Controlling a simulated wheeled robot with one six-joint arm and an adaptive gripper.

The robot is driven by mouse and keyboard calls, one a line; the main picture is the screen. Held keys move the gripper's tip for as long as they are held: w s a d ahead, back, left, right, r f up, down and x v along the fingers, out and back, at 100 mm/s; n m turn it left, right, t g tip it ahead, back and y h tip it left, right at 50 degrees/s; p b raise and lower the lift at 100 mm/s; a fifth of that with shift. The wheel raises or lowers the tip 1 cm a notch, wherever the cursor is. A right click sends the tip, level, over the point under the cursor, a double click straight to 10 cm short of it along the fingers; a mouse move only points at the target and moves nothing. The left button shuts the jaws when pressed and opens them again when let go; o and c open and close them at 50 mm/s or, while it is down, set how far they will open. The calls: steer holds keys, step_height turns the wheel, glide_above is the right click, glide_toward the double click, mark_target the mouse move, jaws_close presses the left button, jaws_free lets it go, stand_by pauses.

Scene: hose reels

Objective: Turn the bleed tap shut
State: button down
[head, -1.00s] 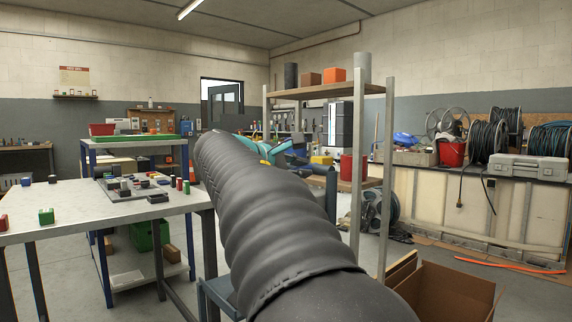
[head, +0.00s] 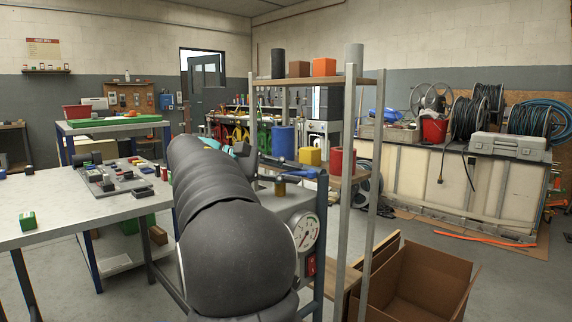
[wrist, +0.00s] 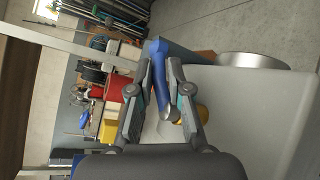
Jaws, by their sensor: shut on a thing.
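The bleed tap has a blue lever (head: 300,170) on a brass-coloured body (head: 280,188), on top of a grey unit with a round gauge (head: 306,232). In the wrist view the blue lever (wrist: 161,84) runs lengthwise between the fingers, with a bit of the yellow body (wrist: 202,113) beside the right finger. My gripper (wrist: 163,66) is shut on the lever. In the head view my gripper (head: 270,161) shows only in part, beside the lever; my dark arm hides the rest and much of the unit.
A shelf rack with a metal post (head: 346,200) stands just right of the tap. An open cardboard box (head: 425,285) lies on the floor at the right. A work table (head: 60,222) with small parts is at the left. A gauge's red-marked part (head: 311,266) sits low on the unit.

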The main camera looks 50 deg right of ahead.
mark_target(289, 173)
steer(key=shift+r+m+g+y, duration=0.25)
steer(key=shift+m+g+y, duration=0.05)
stand_by(0.4)
steer(key=c, duration=1.2)
jaws_free()
steer(key=shift+w, duration=0.1)
steer(key=shift+o, duration=0.2)
steer(key=shift+f, duration=0.15)
step_height(289, 173, up, 10)
